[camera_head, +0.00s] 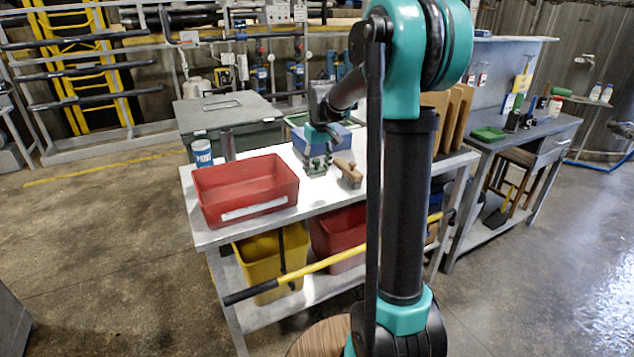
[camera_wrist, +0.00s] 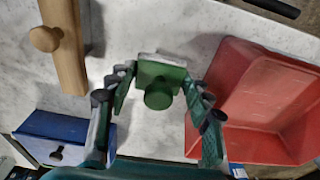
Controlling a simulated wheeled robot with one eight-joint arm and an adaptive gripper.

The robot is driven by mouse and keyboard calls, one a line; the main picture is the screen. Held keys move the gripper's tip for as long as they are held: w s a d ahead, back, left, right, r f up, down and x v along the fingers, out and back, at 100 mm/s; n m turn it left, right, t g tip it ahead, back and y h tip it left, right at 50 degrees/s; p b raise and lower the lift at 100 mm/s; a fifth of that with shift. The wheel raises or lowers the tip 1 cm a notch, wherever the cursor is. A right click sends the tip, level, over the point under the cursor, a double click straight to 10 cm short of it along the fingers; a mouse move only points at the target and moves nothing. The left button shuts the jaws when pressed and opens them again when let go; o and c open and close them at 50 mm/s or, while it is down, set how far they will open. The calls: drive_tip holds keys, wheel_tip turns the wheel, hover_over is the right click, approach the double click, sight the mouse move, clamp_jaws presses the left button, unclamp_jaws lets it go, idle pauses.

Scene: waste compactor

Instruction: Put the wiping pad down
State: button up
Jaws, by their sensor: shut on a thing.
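The wiping pad (camera_wrist: 160,75) is a green block with a round green knob and a pale edge, seen from above in the wrist view. My gripper (camera_wrist: 157,84) has a finger on each side of it and is shut on it. In the head view my gripper (camera_head: 318,160) is low over the grey-white worktable (camera_head: 316,196), between a red bin and a wooden tool. The pad is small and partly hidden there. I cannot tell whether its underside touches the tabletop.
The red bin (camera_head: 245,190) stands left of my gripper. The knobbed wooden tool (camera_head: 348,172) lies to the right. A blue box (camera_head: 330,137) is behind, and a blue-white can (camera_head: 202,153) stands at the back left. The tabletop's front strip is clear.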

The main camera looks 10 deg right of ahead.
sight(318, 164)
drive_tip(key=shift+f, duration=2.95)
drive_tip(key=shift+f, duration=0.1)
drive_tip(key=o, duration=1.3)
drive_tip(key=shift+c, duration=0.2)
drive_tip(key=r, duration=0.3)
drive_tip(key=s+r, duration=0.1)
drive_tip(key=r, duration=0.7)
drive_tip(key=shift+s+d+r, duration=0.15)
drive_tip(key=shift+d+r, duration=0.05)
drive_tip(key=shift+r, duration=0.05)
drive_tip(key=shift+s+r, duration=0.1)
drive_tip(key=shift+r, duration=0.1)
drive_tip(key=s+d+f+m+t, duration=0.1)
drive_tip(key=s+f, duration=0.8)
drive_tip(key=s, duration=0.5)
drive_tip(key=s+d+f+m+t, duration=0.1)
drive_tip(key=s+d+f+m, duration=0.1)
drive_tip(key=s+f, duration=0.7)
drive_tip(key=s, duration=0.5)
drive_tip(key=shift+s+d+m+t, duration=0.25)
drive_tip(key=shift+m+t, duration=0.05)
drive_tip(key=shift+t, duration=0.1)
